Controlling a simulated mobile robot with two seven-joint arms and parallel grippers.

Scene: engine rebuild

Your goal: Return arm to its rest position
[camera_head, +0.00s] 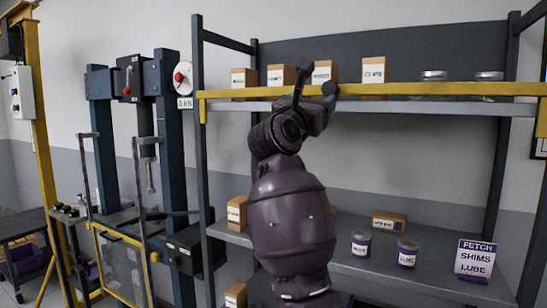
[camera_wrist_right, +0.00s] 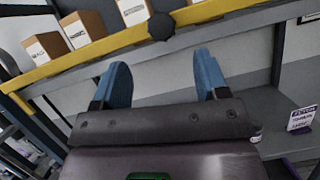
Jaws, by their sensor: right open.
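My right arm (camera_head: 290,215) rises from the bottom middle of the head view, in front of the shelf rack. Its gripper (camera_head: 303,88) is up at the yellow front rail of the upper shelf. In the right wrist view, the two blue fingers (camera_wrist_right: 162,80) stand wide apart with nothing between them. The yellow rail (camera_wrist_right: 105,48) crosses beyond the fingertips. A dark round knob (camera_wrist_right: 161,26) shows at the rail; I cannot tell whether the gripper touches either. My left arm and gripper are not in view.
Several labelled boxes (camera_head: 374,78) and two tins (camera_head: 433,76) stand on the upper shelf. The lower shelf (camera_head: 445,277) holds two purple jars (camera_head: 361,243), boxes and a sign (camera_head: 474,259). A blue press frame (camera_head: 169,140) stands left of the rack.

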